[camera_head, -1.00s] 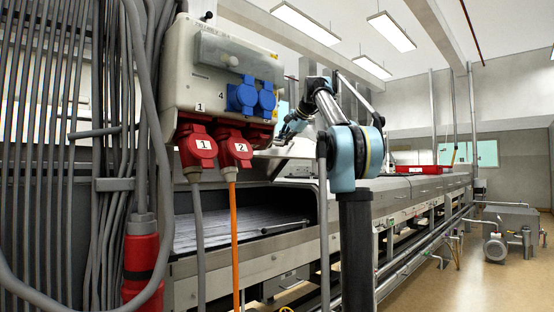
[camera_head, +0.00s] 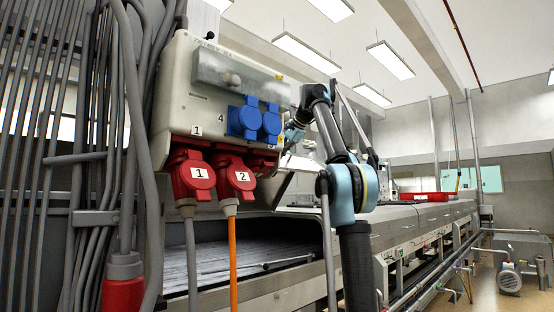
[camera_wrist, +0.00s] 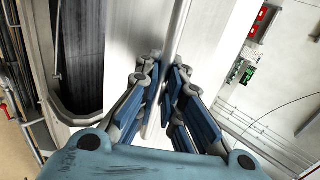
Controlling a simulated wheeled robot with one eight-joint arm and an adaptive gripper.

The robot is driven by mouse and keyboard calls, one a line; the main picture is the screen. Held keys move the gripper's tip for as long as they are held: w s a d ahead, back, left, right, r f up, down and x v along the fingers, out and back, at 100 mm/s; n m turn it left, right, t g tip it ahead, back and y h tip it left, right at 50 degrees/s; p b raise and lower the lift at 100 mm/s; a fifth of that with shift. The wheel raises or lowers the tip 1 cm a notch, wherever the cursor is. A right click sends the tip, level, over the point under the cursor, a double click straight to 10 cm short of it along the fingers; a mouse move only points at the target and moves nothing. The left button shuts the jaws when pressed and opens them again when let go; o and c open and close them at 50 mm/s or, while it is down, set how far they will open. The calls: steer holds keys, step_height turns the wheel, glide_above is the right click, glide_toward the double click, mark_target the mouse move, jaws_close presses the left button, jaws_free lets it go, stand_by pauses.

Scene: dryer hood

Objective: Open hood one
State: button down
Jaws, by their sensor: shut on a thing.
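The dryer hood's pale metal panel (camera_head: 276,190) shows tilted behind the socket box in the head view, over the dark opening. In the wrist view the hood surface (camera_wrist: 118,45) fills the middle, with a long round handle bar (camera_wrist: 181,22) running along it. My gripper (camera_wrist: 166,88) has its blue-padded fingers closed around this bar. In the head view my gripper (camera_head: 291,136) is up at the right edge of the socket box, small and partly hidden. How far the hood is raised is hard to tell.
The socket box (camera_head: 225,105) with red plugs and an orange cable (camera_head: 232,255) hangs in front of the dryer. Grey pipes (camera_head: 60,120) stand at the left. A red tray (camera_head: 428,197) lies farther along the machine.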

steer(key=shift+d, duration=0.15)
steer(key=c, duration=1.7)
jaws_free()
steer(key=shift+d, duration=0.1)
steer(key=shift+s+a, duration=0.1)
steer(key=shift+a, duration=0.1)
steer(key=shift+r, duration=0.1)
steer(key=s+d+r, duration=0.3)
steer(key=s+d, duration=0.7)
steer(key=s, duration=0.1)
steer(key=shift+s+d, duration=0.2)
steer(key=shift+d, duration=0.1)
steer(key=shift+c, duration=0.3)
